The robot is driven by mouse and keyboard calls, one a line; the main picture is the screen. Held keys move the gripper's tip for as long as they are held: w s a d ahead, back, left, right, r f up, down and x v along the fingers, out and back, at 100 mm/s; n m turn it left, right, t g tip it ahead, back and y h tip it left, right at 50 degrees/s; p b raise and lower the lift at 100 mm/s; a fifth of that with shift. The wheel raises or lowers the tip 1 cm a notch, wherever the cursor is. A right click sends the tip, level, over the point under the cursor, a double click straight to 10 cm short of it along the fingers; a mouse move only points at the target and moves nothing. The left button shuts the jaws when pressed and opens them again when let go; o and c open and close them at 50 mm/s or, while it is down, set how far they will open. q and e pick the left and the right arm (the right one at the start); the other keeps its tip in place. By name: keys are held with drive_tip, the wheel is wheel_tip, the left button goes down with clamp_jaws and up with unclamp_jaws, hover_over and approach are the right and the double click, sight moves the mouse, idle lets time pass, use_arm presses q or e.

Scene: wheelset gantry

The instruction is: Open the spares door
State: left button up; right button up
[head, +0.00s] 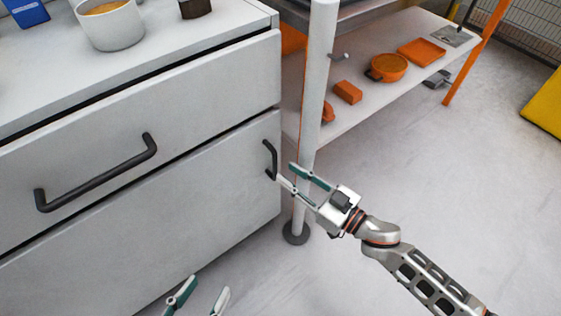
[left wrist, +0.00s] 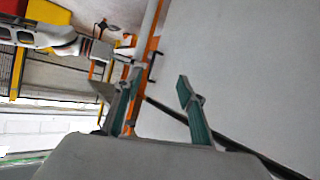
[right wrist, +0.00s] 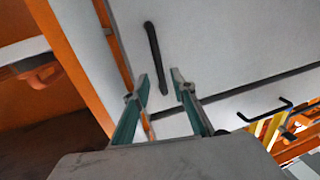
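The door (head: 150,235) is the lower front panel of the pale grey cabinet and looks shut. Its short, dark upright handle (head: 270,160) is at the right edge. My right gripper (head: 287,174) is just to the right of the handle, fingers apart and empty. In the right wrist view the handle (right wrist: 152,52) is ahead of my right fingertips (right wrist: 160,78); I cannot tell if they touch it. My left gripper (head: 209,285) is open and empty, low in front of the door. In the left wrist view its fingers (left wrist: 162,76) are also apart.
Above the door is a drawer (head: 215,88) with a long dark handle (head: 97,182). A white post (head: 317,95) stands right of the cabinet, close to my right gripper. Behind it a shelf (head: 400,88) holds orange items.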

sight(275, 177)
drive_tip(key=b+x, duration=0.1)
drive_tip(key=x, duration=0.5)
drive_tip(key=shift+f, duration=0.1)
use_arm(q)
drive_tip(key=shift+s+d+f+n+h, duration=0.2)
drive_tip(key=shift+d+n, duration=0.15)
drive_tip(key=shift+d, duration=0.15)
drive_tip(key=shift+s+d+f+n+h, duration=0.1)
drive_tip(key=shift+s+d+f+n, duration=0.05)
drive_tip(key=shift+d+n, duration=0.25)
use_arm(e)
clamp_jaws()
